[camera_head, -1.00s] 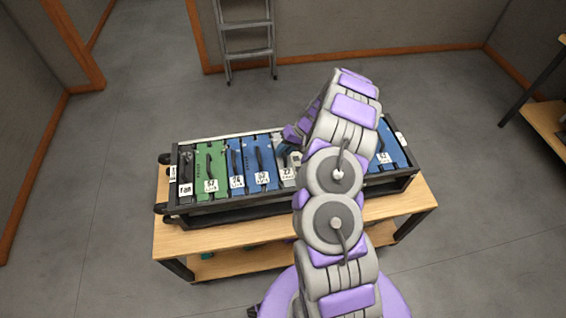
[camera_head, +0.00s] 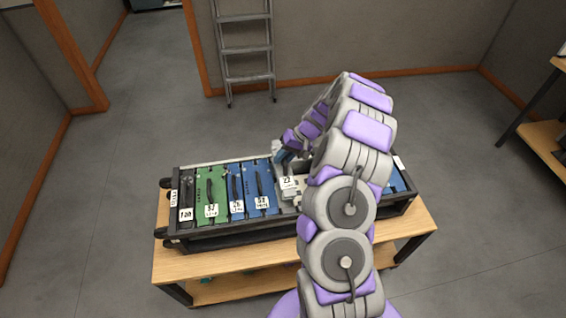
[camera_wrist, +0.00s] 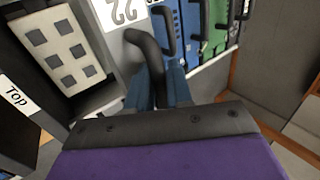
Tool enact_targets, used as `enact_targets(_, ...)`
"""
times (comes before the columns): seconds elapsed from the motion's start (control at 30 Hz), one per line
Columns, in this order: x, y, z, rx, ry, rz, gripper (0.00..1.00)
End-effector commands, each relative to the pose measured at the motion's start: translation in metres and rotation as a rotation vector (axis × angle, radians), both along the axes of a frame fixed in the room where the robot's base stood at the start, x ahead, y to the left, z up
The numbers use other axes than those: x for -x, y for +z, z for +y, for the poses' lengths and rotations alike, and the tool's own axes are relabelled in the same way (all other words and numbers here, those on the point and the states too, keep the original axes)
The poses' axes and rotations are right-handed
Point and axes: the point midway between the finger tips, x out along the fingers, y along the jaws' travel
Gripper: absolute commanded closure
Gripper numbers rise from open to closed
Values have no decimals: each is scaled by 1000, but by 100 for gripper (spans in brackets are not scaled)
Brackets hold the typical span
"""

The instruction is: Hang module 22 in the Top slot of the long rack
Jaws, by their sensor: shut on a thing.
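Module 22 (camera_head: 287,194) is a pale grey module with a white "22" label, to the right of the blue modules in the long rack (camera_head: 230,240). Its label stands higher than its neighbours' labels. My gripper (camera_head: 280,151) is at its top. In the wrist view, my gripper (camera_wrist: 162,88) is shut on the dark curved handle (camera_wrist: 150,50) of module 22, whose label (camera_wrist: 122,8) shows upside down. A white "Top" label (camera_wrist: 16,95) is at the left of that view; its slot is not clearly visible. My arm hides much of the rack's right part.
Green and blue modules (camera_head: 210,185) and a black one (camera_head: 186,205) fill the rack's left. A blue module (camera_head: 397,182) shows at its right. The rack lies on a wooden table (camera_head: 200,265). A ladder (camera_head: 245,50) leans at the back wall. A pale panel with grey squares (camera_wrist: 60,45) is beside module 22.

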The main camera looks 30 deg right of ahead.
Motion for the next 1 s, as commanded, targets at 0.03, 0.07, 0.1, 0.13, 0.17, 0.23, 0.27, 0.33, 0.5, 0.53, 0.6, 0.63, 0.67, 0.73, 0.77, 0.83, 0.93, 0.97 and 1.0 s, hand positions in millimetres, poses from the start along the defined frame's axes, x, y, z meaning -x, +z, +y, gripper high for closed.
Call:
enact_targets(0.03, -1, 6, 0, 0, -1, -3, 100)
enact_targets(0.07, -1, 9, 0, 0, -1, -3, 100)
enact_targets(0.1, -1, 12, 0, 0, -1, -3, 100)
enact_targets(0.13, -1, 15, 0, 0, -1, -3, 100)
enact_targets(0.17, -1, 17, 0, -1, 0, -4, 100)
enact_targets(0.23, -1, 23, 0, -1, 0, -4, 100)
enact_targets(0.27, -1, 25, 0, -1, 1, -3, 100)
enact_targets(0.33, -1, 31, 0, -2, 1, -4, 100)
enact_targets(0.5, -1, 44, 0, -2, 1, -4, 100)
enact_targets(0.53, -1, 46, 0, -2, 1, -4, 100)
enact_targets(0.6, -1, 51, 0, -1, 1, -3, 100)
enact_targets(0.63, -1, 53, 0, -1, 1, -4, 100)
enact_targets(0.67, -1, 55, 0, -1, 1, -4, 100)
enact_targets(0.73, -1, 60, 0, -1, 1, -3, 100)
enact_targets(0.77, -1, 61, 0, -1, 1, -3, 100)
enact_targets(0.83, -1, 63, 0, -2, 0, -2, 100)
enact_targets(0.93, -1, 63, 0, -2, 0, -2, 100)
enact_targets(0.97, -1, 63, 0, -2, 0, -2, 100)
enact_targets(1.0, -1, 63, 0, -2, 0, -2, 100)
